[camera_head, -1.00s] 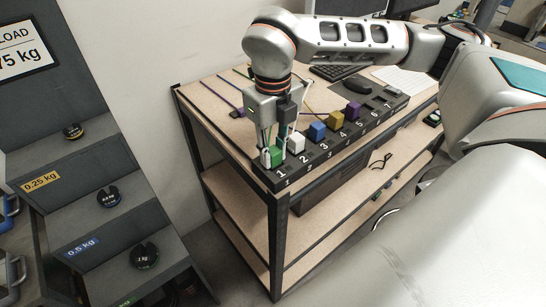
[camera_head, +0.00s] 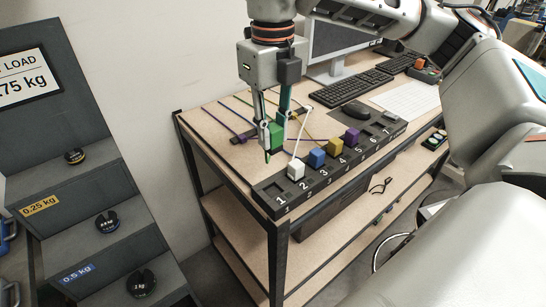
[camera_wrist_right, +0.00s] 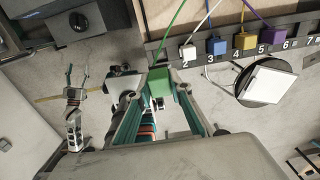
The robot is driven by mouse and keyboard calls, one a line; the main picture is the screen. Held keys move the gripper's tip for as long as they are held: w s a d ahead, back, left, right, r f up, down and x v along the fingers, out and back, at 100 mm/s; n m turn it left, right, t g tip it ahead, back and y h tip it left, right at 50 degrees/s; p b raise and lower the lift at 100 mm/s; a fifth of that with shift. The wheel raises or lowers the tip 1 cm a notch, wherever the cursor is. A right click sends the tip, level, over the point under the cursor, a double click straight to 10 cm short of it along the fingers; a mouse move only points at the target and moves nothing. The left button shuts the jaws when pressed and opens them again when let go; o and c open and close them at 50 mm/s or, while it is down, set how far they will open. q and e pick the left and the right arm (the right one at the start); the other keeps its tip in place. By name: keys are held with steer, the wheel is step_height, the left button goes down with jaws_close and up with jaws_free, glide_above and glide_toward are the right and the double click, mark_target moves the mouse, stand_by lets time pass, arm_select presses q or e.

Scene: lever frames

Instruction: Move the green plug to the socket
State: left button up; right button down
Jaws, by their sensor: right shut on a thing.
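The green plug (camera_head: 276,137) is a small block on a green cord. My right gripper (camera_head: 271,140) is shut on it and holds it in the air above the black socket strip (camera_head: 270,209). In the right wrist view the plug (camera_wrist_right: 158,84) sits between the fingertips. Socket 1 (camera_head: 275,192) at the near end of the strip is empty. Socket 6 (camera_head: 374,127) and socket 7 (camera_head: 389,117) at the far end look empty too.
White (camera_head: 296,171), blue (camera_head: 317,158), yellow (camera_head: 335,147) and purple (camera_head: 351,136) plugs stand in sockets 2 to 5, with cords across the wooden table. A mouse (camera_head: 355,110), keyboard (camera_head: 350,87) and monitor lie behind. A weight rack (camera_head: 110,185) stands at left.

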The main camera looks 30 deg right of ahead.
mark_target(273, 127)
step_height(273, 127, up, 7)
steer(key=shift+f+p, duration=0.2)
steer(key=shift+p, duration=0.15)
step_height(273, 127, up, 4)
steer(key=p, duration=0.4)
steer(key=shift+f, duration=0.25)
